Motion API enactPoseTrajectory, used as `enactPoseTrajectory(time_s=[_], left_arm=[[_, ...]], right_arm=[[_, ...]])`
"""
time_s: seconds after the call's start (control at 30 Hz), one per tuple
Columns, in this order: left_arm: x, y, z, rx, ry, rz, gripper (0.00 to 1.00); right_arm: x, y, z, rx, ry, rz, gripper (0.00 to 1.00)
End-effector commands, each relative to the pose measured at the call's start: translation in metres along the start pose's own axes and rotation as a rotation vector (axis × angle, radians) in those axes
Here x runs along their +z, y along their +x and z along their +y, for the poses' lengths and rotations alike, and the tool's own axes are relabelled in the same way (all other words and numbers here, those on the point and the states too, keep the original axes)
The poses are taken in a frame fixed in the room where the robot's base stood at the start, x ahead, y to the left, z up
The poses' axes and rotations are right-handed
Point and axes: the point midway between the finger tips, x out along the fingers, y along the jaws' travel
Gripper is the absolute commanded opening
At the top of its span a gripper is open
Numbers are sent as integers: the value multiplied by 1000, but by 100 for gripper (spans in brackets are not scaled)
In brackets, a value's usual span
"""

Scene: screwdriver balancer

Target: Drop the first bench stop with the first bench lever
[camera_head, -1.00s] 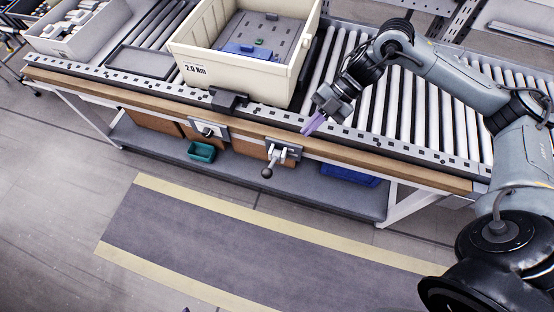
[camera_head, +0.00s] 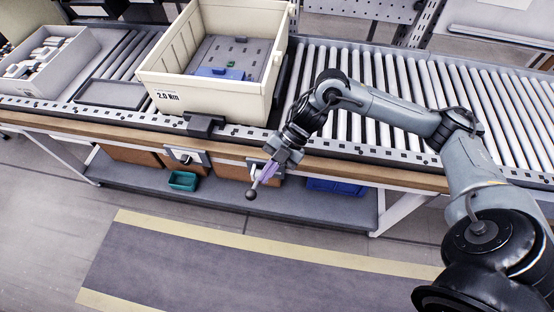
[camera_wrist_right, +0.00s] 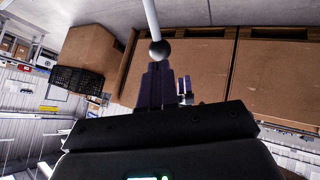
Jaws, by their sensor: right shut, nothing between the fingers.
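A bench lever with a dark ball knob (camera_head: 250,195) hangs from a grey plate on the bench's front; its pale rod (camera_wrist_right: 151,15) and ball (camera_wrist_right: 159,50) also show in the right wrist view. My right gripper (camera_head: 264,174) has purple fingers, shut and empty, overlapping the lever in the head view. In the right wrist view the fingertips (camera_wrist_right: 157,72) are just under the ball; I cannot tell whether they touch. A dark block, seemingly a bench stop (camera_head: 203,125), sits at the conveyor's front edge against the cream bin. My left gripper is out of view.
The cream bin (camera_head: 165,97) marked 2.0 Nm stands on the rollers. A second lever with a dark knob (camera_head: 184,159) is on the bench front further left. A teal tray (camera_head: 183,181) and a blue bin (camera_head: 335,186) are on the lower shelf. The floor in front is clear.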

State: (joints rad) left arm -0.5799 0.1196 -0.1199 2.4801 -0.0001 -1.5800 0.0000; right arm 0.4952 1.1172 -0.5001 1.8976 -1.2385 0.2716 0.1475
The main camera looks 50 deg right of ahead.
Motion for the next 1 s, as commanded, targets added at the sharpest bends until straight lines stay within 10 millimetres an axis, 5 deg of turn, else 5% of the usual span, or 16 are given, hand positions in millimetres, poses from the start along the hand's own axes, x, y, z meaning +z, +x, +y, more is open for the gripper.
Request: enactPoseTrajectory(time_s=[0.3,1.0], left_arm=[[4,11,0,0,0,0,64],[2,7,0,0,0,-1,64]], right_arm=[[0,31,0,0,0,-1,0],[-2,37,-2,-1,1,1,0]])
